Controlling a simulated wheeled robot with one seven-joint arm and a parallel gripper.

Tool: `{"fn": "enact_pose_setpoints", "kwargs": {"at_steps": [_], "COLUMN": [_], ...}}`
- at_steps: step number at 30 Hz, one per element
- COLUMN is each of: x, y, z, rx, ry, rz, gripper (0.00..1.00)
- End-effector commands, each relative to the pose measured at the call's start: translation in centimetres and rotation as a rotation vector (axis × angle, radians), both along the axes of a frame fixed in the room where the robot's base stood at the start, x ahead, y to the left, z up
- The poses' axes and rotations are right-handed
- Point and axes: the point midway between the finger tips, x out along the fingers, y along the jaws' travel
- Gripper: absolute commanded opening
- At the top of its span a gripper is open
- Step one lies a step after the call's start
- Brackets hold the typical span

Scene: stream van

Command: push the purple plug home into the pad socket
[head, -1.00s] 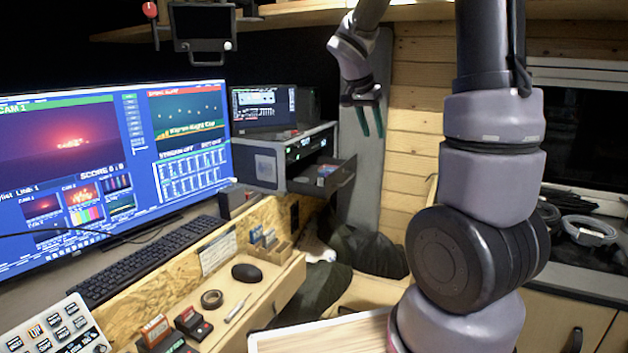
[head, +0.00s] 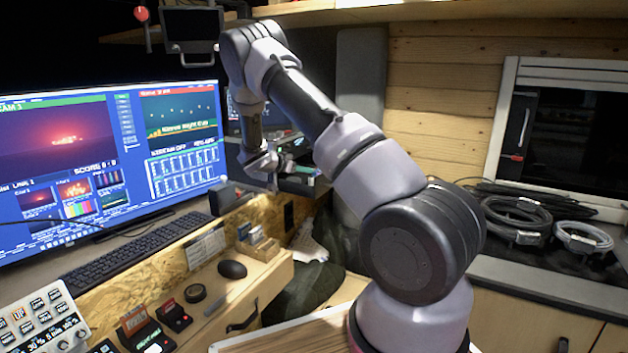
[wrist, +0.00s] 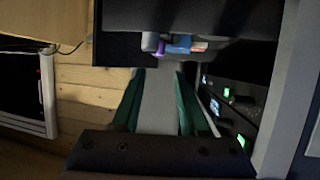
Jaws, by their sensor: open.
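My gripper (head: 272,166) is up at the equipment rack beside the monitor in the head view. In the wrist view its two green fingers (wrist: 160,80) are apart, with nothing between them but a pale grey surface behind. Beyond the fingertips, small white, blue-purple and red items (wrist: 178,45) sit along a dark edge. I cannot tell whether one of them is the purple plug. I cannot make out the pad socket in either view.
Rack units with green lights (wrist: 228,95) stand close on the right in the wrist view. In the head view, a large monitor (head: 180,130) stands left of the arm.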

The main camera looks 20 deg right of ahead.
Motion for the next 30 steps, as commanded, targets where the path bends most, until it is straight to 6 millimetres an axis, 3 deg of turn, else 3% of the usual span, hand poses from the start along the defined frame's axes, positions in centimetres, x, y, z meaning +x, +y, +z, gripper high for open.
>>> {"fn": "enact_pose_setpoints", "kwargs": {"at_steps": [24, 30], "x": [3.8, 4.2], "y": [-8.5, -9.0], "z": [-3.9, -4.1], "rx": [0.000, 0.000], "ry": [-0.001, -0.002], "rz": [-0.003, 0.000], "gripper": [0.43, 0.43]}}
